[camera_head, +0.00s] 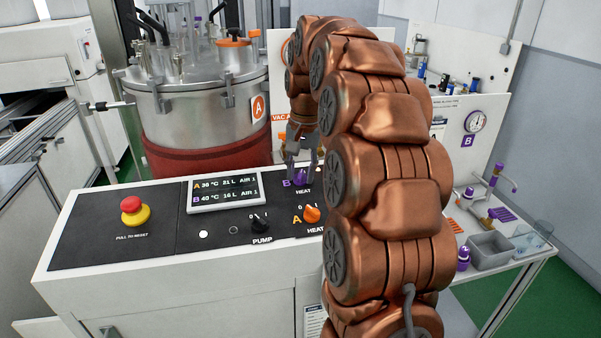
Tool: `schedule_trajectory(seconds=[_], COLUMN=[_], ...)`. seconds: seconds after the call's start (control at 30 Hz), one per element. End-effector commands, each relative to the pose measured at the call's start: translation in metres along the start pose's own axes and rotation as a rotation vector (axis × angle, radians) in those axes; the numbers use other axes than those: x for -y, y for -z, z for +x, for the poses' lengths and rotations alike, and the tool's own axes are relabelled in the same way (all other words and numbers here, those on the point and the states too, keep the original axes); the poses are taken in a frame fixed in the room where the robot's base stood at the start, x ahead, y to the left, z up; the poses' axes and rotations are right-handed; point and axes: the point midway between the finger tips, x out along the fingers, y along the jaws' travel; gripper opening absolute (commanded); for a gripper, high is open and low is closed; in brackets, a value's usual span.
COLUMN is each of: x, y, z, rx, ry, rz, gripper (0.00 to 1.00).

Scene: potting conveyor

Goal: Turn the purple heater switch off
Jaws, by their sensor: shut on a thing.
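The purple heater switch (301,178) is a knob on the black top of the control panel, beside a purple letter B. My gripper (302,168) comes down on it from above, with its fingers closed around the knob. The fingers and my copper-coloured arm cover part of the switch and its markings, so I cannot tell which way it points. The orange heater switch (311,213), marked A, stands just in front of it.
A black pump knob (260,222) and a display (224,191) reading A 36 °C, B 40 °C are left of the heater switches. A red emergency button (131,205) is further left. A steel tank (190,105) stands behind. A side table with a grey tray (490,250) is at right.

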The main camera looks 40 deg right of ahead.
Motion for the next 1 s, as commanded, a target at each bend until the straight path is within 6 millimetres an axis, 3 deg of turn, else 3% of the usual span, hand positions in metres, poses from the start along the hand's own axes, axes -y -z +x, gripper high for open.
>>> schedule_trajectory(seconds=[1.0], x=[0.0012], y=[-0.0006], z=[0.0004], rx=[0.0], ry=[-0.119], rz=[-0.828], gripper=[0.01])
